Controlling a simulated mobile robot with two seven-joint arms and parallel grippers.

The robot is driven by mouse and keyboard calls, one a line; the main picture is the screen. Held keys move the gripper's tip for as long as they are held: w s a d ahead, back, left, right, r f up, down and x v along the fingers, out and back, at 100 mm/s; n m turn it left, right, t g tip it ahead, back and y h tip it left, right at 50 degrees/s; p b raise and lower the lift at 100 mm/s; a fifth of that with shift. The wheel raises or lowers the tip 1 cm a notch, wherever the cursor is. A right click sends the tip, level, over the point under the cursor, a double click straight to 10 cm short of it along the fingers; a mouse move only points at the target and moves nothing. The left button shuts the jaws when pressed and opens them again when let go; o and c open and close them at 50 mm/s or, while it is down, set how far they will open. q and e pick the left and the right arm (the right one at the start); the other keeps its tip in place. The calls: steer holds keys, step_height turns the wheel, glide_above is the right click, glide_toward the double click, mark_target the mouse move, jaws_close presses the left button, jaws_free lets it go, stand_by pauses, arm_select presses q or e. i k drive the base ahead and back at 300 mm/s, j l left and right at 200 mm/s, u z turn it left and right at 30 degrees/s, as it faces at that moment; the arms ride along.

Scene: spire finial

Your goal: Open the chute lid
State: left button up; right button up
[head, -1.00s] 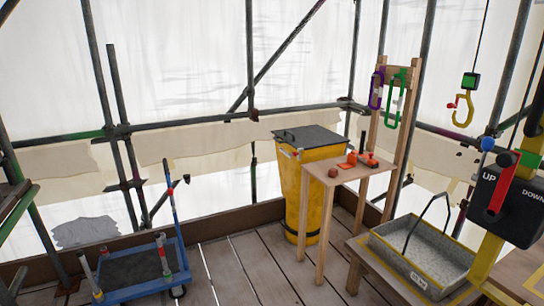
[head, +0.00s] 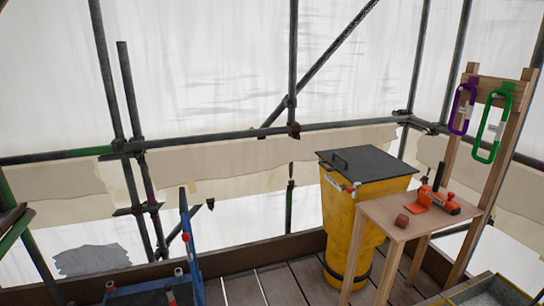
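The chute is a tall yellow bin (head: 340,217) standing on the plank floor, right of the middle. Its flat dark grey lid (head: 375,163) lies shut on top, with a dark handle (head: 338,160) near the left edge. A small red and white fitting (head: 352,188) sits at the rim below the lid. Neither of my grippers shows in the head view.
A blue cart (head: 190,248) stands at left. Planks between are clear.

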mark_target(365, 164)
steer(key=i+z, duration=0.15)
steer(key=i, duration=0.5)
steer(key=i+j+z, duration=0.15)
steer(key=i, duration=0.5)
steer(key=i+j+z, duration=0.2)
steer(key=i+z, duration=0.2)
steer(key=i+j+z, duration=1.1)
steer(key=j+z, duration=0.15)
steer(key=j, duration=0.15)
